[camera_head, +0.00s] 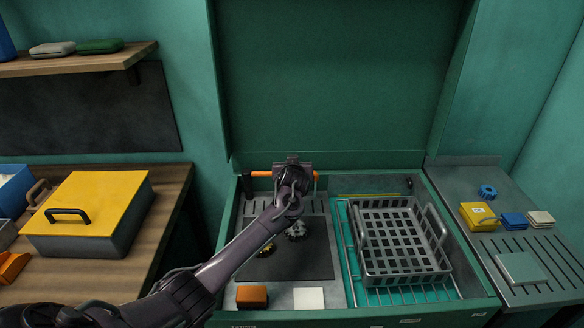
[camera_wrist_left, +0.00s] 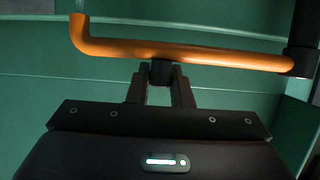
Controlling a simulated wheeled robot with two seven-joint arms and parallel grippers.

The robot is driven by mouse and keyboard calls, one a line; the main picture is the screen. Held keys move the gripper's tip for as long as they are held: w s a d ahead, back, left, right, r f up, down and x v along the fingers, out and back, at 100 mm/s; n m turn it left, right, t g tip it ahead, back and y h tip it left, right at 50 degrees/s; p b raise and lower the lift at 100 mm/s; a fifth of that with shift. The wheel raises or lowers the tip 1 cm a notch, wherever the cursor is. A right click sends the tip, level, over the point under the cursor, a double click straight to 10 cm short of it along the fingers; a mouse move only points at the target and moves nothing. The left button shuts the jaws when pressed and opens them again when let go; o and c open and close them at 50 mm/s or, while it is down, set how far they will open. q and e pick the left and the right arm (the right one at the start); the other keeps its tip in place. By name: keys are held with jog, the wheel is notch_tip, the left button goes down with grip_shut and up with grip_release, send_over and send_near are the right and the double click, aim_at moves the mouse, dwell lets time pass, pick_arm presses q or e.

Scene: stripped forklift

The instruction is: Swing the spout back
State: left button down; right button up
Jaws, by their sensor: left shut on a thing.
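The orange spout (camera_head: 262,173) runs sideways at the back left of the green basin, close to the back wall. In the left wrist view the spout (camera_wrist_left: 180,50) is a long bar with a black joint at its right end and an upturned left end. My left gripper (camera_head: 293,163) reaches it from the front and hides its middle. In the left wrist view my left gripper (camera_wrist_left: 162,72) is shut on a short dark piece under the spout's middle. My right gripper is not in view.
A grey basket (camera_head: 400,240) stands on a rack in the basin's right half. An orange block (camera_head: 252,297) and a white block (camera_head: 309,298) lie at the front edge. A yellow-lidded box (camera_head: 90,205) is on the left bench. Sponges and small items sit on the right drainboard (camera_head: 480,262).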

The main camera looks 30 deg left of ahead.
pick_arm(q)
jog(key=shift+r, duration=0.15)
jog(key=c, duration=1.3)
grip_release()
jog(key=shift+c, duration=0.2)
jog(key=v, duration=0.7)
jog(key=shift+s+d+b, duration=0.2)
jog(key=shift+s+b, duration=0.15)
jog(key=shift+b, duration=0.05)
jog(key=shift+r, duration=0.2)
